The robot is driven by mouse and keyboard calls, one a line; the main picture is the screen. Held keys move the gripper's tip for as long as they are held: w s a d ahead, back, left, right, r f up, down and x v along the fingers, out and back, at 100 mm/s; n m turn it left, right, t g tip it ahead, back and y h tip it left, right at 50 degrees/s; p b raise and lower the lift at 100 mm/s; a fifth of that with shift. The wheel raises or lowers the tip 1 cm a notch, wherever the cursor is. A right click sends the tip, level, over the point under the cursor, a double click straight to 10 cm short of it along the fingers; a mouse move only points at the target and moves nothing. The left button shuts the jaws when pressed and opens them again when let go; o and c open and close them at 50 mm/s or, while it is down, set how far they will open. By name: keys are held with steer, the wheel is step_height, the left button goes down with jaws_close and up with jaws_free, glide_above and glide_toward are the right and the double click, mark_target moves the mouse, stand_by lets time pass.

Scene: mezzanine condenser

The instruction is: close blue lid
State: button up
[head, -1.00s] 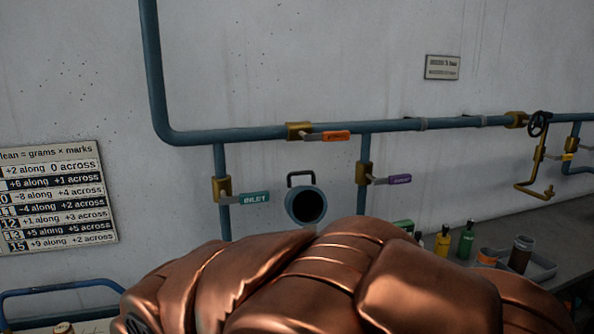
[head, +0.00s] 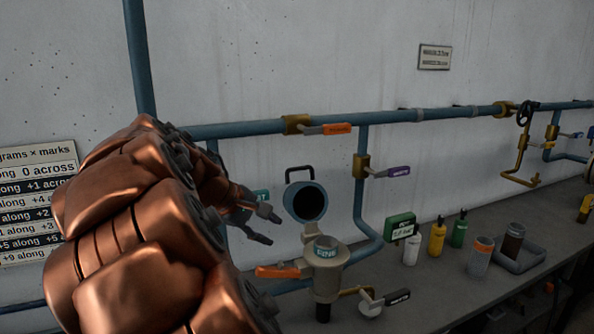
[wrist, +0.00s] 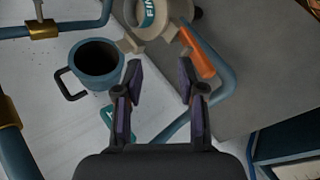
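The blue lid (head: 322,201) stands open and tilted up, its dark hollow inside facing me, above and behind the beige vessel (head: 341,262). A black handle (head: 298,169) sits on its upper edge. In the wrist view the blue lid (wrist: 120,61) and its handle (wrist: 66,92) are left of my fingers. My gripper (head: 266,226) is open and empty, its fingers just left of the lid and vessel in the head view. In the wrist view my gripper (wrist: 160,70) has its two fingers spread apart, and the vessel (wrist: 180,10) lies beyond them. I see no contact with the lid.
An orange lever (head: 278,272) sticks out left of the vessel, and a black-handled valve (head: 385,300) is at its right. Blue pipes (head: 370,215) run behind. Bottles (head: 437,238), a green box (head: 400,227) and a tray (head: 520,258) stand on the bench to the right.

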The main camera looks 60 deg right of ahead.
steer(key=w+d+r+n+g+h, duration=0.1)
steer(key=w+d+r+n+h, duration=0.3)
steer(key=d, duration=0.6)
steer(key=n+g+h, duration=0.1)
steer(key=n+h, duration=0.1)
glide_toward(293, 169)
steer(key=s+d, duration=0.2)
steer(key=d, duration=0.2)
steer(key=shift+w+d+f, duration=0.15)
steer(key=shift+d+f, duration=0.3)
steer(key=shift+f, duration=0.15)
steer(key=shift+p+x, duration=0.8)
steer(key=shift+x, duration=2.75)
steer(key=shift+c, duration=0.3)
jaws_close()
steer(key=shift+f, duration=0.1)
